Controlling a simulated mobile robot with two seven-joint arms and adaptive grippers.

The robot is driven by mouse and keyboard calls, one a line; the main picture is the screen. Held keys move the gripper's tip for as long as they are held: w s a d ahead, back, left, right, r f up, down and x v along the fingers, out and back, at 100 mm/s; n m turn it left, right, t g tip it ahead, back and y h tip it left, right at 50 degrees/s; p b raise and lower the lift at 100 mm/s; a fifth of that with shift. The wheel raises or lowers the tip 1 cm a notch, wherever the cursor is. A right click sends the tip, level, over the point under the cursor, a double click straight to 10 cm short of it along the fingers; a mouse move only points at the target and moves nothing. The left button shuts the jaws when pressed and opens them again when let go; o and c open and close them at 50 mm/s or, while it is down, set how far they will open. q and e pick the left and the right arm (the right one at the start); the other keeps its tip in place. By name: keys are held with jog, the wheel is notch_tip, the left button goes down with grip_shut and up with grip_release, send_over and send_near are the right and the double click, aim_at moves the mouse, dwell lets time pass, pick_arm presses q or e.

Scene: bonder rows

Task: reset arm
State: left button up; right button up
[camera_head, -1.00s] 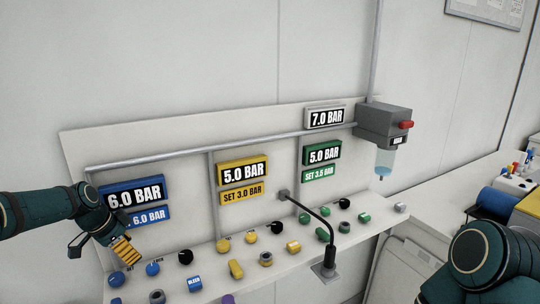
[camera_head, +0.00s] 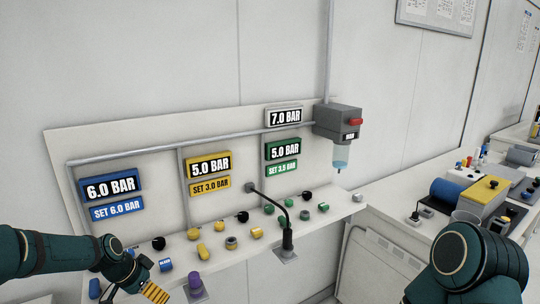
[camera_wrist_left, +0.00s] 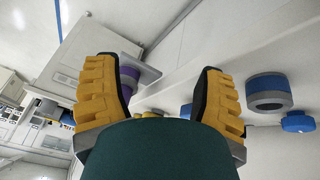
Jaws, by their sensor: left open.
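My left gripper (camera_head: 150,291) is low at the left in the head view, in front of the shelf of knobs, its yellow fingers partly cut off by the bottom edge. In the left wrist view its two yellow fingers (camera_wrist_left: 165,95) are spread apart with nothing between them. A purple knob (camera_wrist_left: 128,80) shows just beyond the left finger there; it also stands right of the gripper in the head view (camera_head: 195,281). My right arm (camera_head: 470,262) shows at the lower right; its gripper is out of view.
The white panel carries a blue 6.0 bar display (camera_head: 111,187), a yellow 5.0 bar display (camera_head: 209,166) and a green 5.0 bar display (camera_head: 282,149). Several knobs line the shelf (camera_head: 325,222). A black bent lever (camera_head: 286,215) rises from it. A cluttered bench (camera_head: 390,210) stands at right.

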pick_arm(q)
jog(key=s+d+f+n, duration=0.2)
jog(key=s+d+f, duration=0.35)
jog(key=d, duration=0.25)
jog(key=s+d+f+n, duration=0.2)
jog(key=s+d+f, duration=0.3)
jog(key=d+f, duration=0.25)
jog(key=s+d+f+n, duration=0.2)
jog(key=s+d, duration=0.1)
jog(key=s, duration=0.3)
jog(key=s+d+f+n+g, duration=0.1)
jog(key=s+d+f+n, duration=0.1)
jog(key=s, duration=0.5)
jog(key=shift+d, duration=0.5)
jog(key=shift+f, duration=0.1)
